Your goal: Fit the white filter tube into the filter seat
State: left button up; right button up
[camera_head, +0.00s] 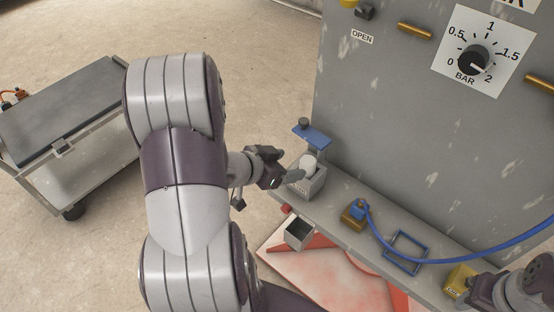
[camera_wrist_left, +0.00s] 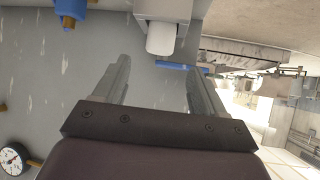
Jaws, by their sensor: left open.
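The white filter tube (camera_head: 309,163) stands upright in the grey block with a dark front label (camera_head: 312,188), which looks like the filter seat. How deep it sits I cannot tell. My left gripper (camera_head: 286,170) is open and empty beside the tube, on its left in the head view. In the left wrist view the tube (camera_wrist_left: 160,39) sticks out of the pale block (camera_wrist_left: 163,9), just beyond my two spread fingers (camera_wrist_left: 160,75) and apart from them. My right gripper (camera_head: 490,290) is partly in view at the lower right corner; its fingers are unclear.
A blue plate with a dark knob (camera_head: 312,136) stands behind the seat. The grey panel (camera_head: 400,130) rises behind the ledge. A blue hose (camera_head: 430,260), a blue frame (camera_head: 407,250), a yellow block (camera_head: 459,281) and an open grey box (camera_head: 299,234) are near. A cart (camera_head: 65,110) stands left.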

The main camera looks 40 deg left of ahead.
pick_arm(q)
jog(key=s+d+r+n+g+y, duration=0.2)
jog(key=s+d+n+g+y, duration=0.1)
jog(key=s+d+g, duration=0.4)
jog(key=d+g, duration=0.2)
jog(key=d, duration=0.1)
jog(key=shift+d+p, duration=0.2)
jog(key=shift+p, duration=0.2)
